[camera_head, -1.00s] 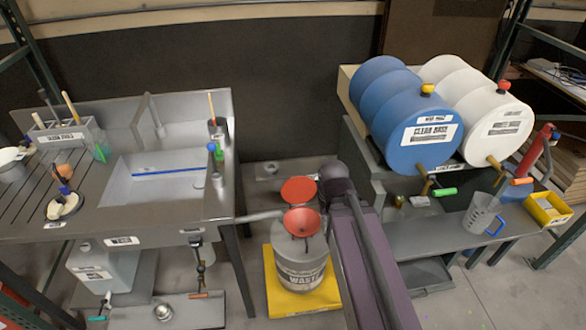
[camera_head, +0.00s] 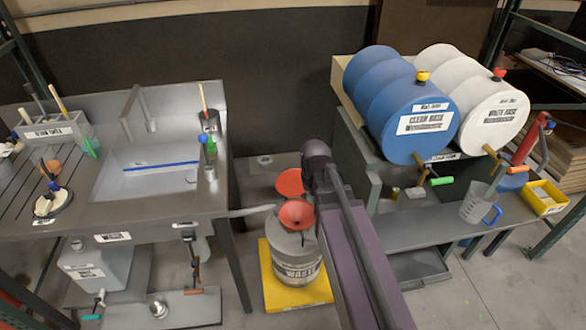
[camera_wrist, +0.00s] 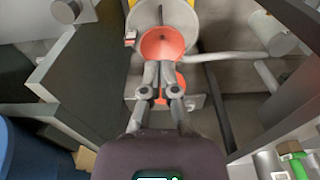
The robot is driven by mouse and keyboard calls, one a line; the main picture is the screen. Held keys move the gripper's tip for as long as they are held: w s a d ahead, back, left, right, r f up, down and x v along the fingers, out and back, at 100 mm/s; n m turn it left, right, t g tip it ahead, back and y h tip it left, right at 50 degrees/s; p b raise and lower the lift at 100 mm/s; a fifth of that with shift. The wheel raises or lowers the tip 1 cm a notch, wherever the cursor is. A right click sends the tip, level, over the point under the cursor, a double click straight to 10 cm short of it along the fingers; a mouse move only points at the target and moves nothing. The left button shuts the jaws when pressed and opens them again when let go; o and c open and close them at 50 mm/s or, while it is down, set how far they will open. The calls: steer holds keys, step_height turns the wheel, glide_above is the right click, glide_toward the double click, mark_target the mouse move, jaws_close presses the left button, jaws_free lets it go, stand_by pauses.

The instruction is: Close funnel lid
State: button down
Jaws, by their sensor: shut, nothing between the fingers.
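The red funnel (camera_head: 297,215) sits on top of the grey waste drum (camera_head: 293,262). Its red round lid (camera_head: 289,182) stands open, tilted up at the funnel's far side. In the wrist view the funnel bowl (camera_wrist: 162,42) is at the top centre, and part of the lid (camera_wrist: 178,82) shows behind my fingers. My gripper (camera_wrist: 160,68) is shut and empty, its fingertips overlapping the lower edge of the funnel in that view. I cannot tell whether the fingers touch the lid. In the head view my arm's end is just right of the lid and the fingers are hidden.
The drum stands on a yellow base (camera_head: 267,285) between the sink bench (camera_head: 190,215) on the left and the bench with the blue drum (camera_head: 405,105) and white drum (camera_head: 485,112) on the right. A grey pipe (camera_head: 250,210) runs from the sink toward the funnel.

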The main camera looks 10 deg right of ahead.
mark_target(293, 180)
steer(key=w+f+t+b, duration=0.1)
steer(key=w+f+b, duration=0.2)
steer(key=w, duration=0.9)
steer(key=w+f+t+b, duration=0.2)
steer(key=w+f+b, duration=0.2)
steer(key=w, duration=0.9)
steer(key=w+f+t+b, duration=0.1)
steer(key=w+f+b, duration=0.2)
steer(key=w, duration=0.9)
steer(key=shift+w+f+b, duration=0.15)
steer(key=shift+f+b, duration=0.2)
steer(key=shift+b, duration=0.35)
steer(key=shift+d+f, duration=0.1)
steer(key=b+x, duration=0.9)
steer(key=x, duration=0.1)
steer(key=shift+s+f, duration=0.1)
steer(key=shift+s, duration=1.85)
steer(key=shift+s, duration=0.1)
steer(key=shift+s+t+b, duration=0.35)
steer(key=shift+t, duration=0.15)
